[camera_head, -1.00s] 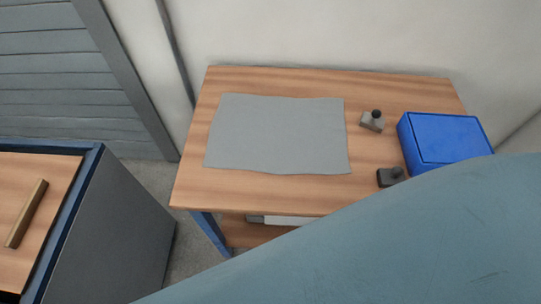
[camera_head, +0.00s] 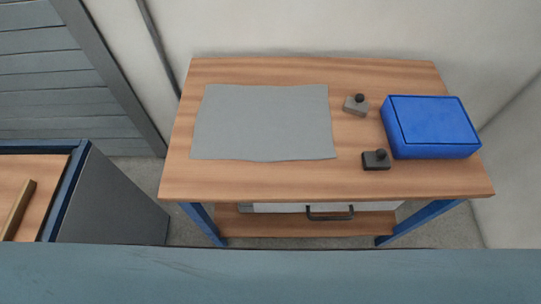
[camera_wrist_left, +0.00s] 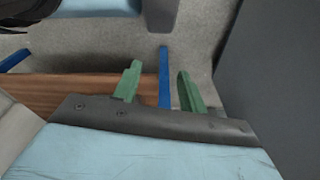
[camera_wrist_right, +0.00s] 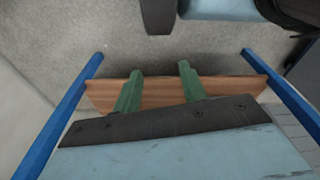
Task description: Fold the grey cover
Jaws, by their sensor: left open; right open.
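The grey cover (camera_head: 263,123) lies flat and spread out on the left half of the wooden table (camera_head: 300,180) in the head view. Its edges are slightly wavy and no fold shows. My left gripper (camera_wrist_left: 158,80) shows only in the left wrist view, with its two green fingers apart and nothing between them. My right gripper (camera_wrist_right: 158,82) shows only in the right wrist view, also open and empty. Both wrist views show floor and the table's lower parts, not the cover. Neither gripper touches the cover.
A grey block with a black knob (camera_head: 356,105) and a dark block with a knob (camera_head: 376,160) stand right of the cover. A blue box (camera_head: 432,128) is at the table's right. A lower shelf (camera_head: 290,226) sits beneath. A dark cabinet (camera_head: 115,200) stands at left.

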